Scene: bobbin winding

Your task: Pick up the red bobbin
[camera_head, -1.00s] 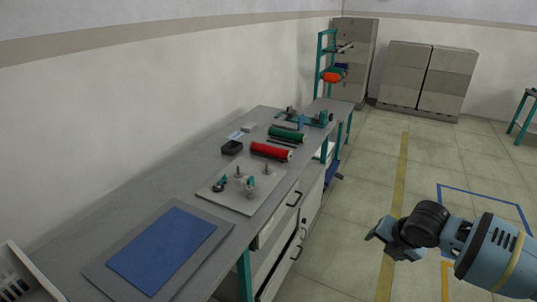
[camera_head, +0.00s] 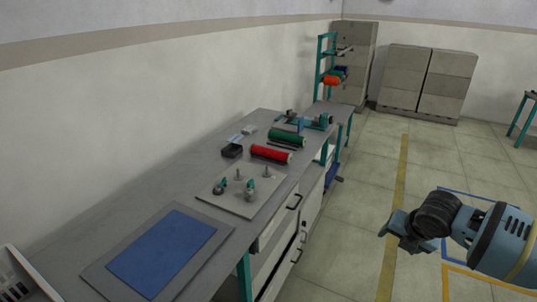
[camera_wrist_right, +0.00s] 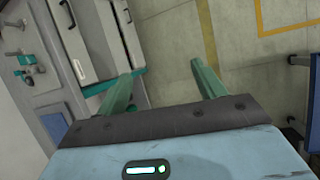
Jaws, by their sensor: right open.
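The red bobbin (camera_head: 271,153) lies on its side on the grey workbench, between a green bobbin (camera_head: 287,136) behind it and a light board with metal fittings in front. My right gripper (camera_head: 386,233) is over the floor to the right of the bench, well apart from the bobbin. In the right wrist view its two green fingers (camera_wrist_right: 162,82) are spread, with nothing between them. The red bobbin does not show in the right wrist view. My left gripper is not in view.
The bench (camera_head: 150,195) carries a blue mat (camera_head: 162,252), the fittings board (camera_head: 225,194), a small black tray (camera_head: 232,151) and a winding device (camera_head: 318,121) at its far end. Drawers with handles face the floor. The floor (camera_head: 345,225) beside the bench is clear.

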